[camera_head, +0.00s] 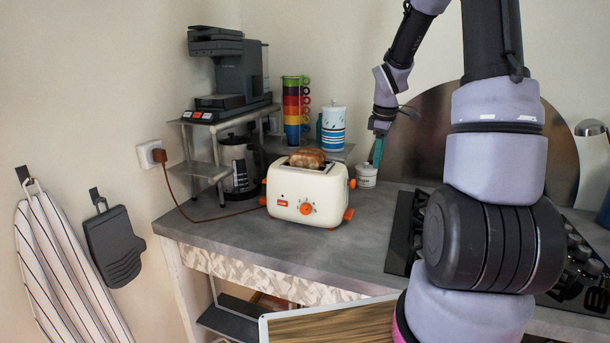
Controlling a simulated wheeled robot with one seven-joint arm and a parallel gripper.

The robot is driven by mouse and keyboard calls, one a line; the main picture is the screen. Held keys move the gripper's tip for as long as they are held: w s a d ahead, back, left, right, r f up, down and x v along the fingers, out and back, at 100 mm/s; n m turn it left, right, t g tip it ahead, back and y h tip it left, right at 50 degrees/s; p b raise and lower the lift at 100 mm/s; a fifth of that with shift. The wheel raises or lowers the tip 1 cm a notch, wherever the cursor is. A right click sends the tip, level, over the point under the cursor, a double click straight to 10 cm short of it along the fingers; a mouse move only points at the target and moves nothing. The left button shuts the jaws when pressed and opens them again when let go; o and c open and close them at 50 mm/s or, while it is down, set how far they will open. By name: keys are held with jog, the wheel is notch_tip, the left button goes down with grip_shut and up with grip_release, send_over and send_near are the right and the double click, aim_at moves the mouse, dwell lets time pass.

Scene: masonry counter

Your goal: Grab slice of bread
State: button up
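Browned bread slices (307,158) stick up out of the top of a cream toaster (296,193) with orange knobs and feet. The toaster stands on the grey counter near its left part. My gripper (377,155) points down to the right of the toaster, above the counter and apart from the bread. A teal finger shows on it in side view. The gap between its fingers cannot be made out, and no bread shows at it.
A small white lidded jar (366,175) stands below my gripper. A white-blue canister (333,128), stacked coloured mugs (296,108) and a coffee machine (229,72) stand behind the toaster. A black hob (402,240) lies right. Bare counter (255,244) lies in front.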

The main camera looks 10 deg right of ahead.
jog(key=w+d+f+t, duration=0.2)
jog(key=w+d+t, duration=0.2)
jog(key=w, duration=0.2)
jog(key=t+y, duration=0.2)
jog(key=y, duration=1)
send_near(305, 155)
jog(key=shift+w+d+f+n, duration=0.2)
jog(key=shift+w+d+n, duration=0.1)
jog(key=shift+w+d, duration=0.6)
jog(key=shift+s+a+y, duration=0.1)
jog(key=shift+a+y, duration=0.3)
jog(key=shift+a, duration=0.1)
jog(key=x, duration=1)
jog(key=shift+s+a+f, duration=0.25)
jog(key=shift+s+f, duration=0.05)
